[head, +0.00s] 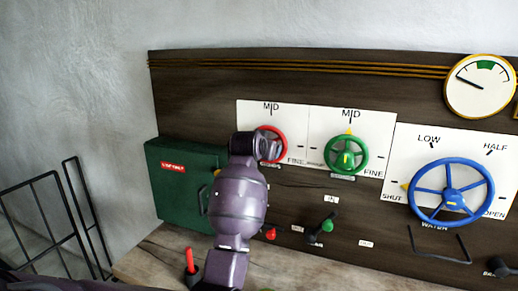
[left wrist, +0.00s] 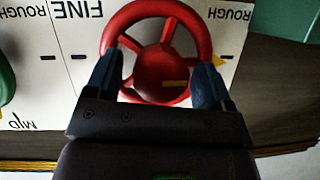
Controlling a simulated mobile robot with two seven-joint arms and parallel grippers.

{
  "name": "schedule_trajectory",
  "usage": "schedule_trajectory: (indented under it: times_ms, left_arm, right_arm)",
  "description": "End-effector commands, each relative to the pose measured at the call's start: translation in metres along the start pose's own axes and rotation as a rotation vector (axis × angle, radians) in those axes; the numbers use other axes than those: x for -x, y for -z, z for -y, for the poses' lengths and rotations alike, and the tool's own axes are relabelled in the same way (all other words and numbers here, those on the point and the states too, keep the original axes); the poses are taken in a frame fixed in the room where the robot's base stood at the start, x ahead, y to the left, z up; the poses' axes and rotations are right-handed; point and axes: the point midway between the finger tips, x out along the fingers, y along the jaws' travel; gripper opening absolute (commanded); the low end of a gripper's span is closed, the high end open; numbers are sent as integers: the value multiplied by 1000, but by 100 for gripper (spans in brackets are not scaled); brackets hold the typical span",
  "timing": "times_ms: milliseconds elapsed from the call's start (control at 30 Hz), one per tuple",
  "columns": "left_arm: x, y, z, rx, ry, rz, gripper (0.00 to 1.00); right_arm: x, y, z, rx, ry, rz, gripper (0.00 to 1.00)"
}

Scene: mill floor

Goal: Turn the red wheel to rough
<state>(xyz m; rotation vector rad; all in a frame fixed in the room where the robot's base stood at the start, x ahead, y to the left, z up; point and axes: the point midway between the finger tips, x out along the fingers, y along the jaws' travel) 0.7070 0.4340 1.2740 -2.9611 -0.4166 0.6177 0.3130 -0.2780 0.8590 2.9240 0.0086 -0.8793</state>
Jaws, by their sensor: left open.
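The red wheel (head: 282,138) is on a white plate on the dark panel; my left arm partly covers it in the head view. The left wrist view shows the red wheel (left wrist: 163,68) upside down. Its yellow pointer (left wrist: 217,60) points toward the mark by the word ROUGH (left wrist: 232,14). My left gripper (left wrist: 156,68) is open, its two blue-grey fingers at opposite sides of the wheel's rim; I cannot tell whether they touch it. In the head view the left gripper (head: 268,147) is at the wheel's front. The right gripper is not in view.
A green wheel (head: 346,157) is just right of the red one, and a larger blue wheel (head: 450,192) further right. A green box (head: 178,180) is at the left. Small levers (head: 322,229) stick out below, and a gauge (head: 481,86) is upper right.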

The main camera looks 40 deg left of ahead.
Motion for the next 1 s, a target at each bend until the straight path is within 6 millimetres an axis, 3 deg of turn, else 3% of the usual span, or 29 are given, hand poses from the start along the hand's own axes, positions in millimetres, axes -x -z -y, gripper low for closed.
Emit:
schedule_trajectory:
  times_ms: [500,700,1000]
  left_arm:
    - [79,0,0,0,0,-2,76]
    - [94,-1,0,0,0,0,76]
    - [97,0,0,0,-1,1,76]
  right_arm:
    - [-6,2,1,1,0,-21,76]
    - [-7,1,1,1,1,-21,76]
    - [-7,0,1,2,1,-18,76]
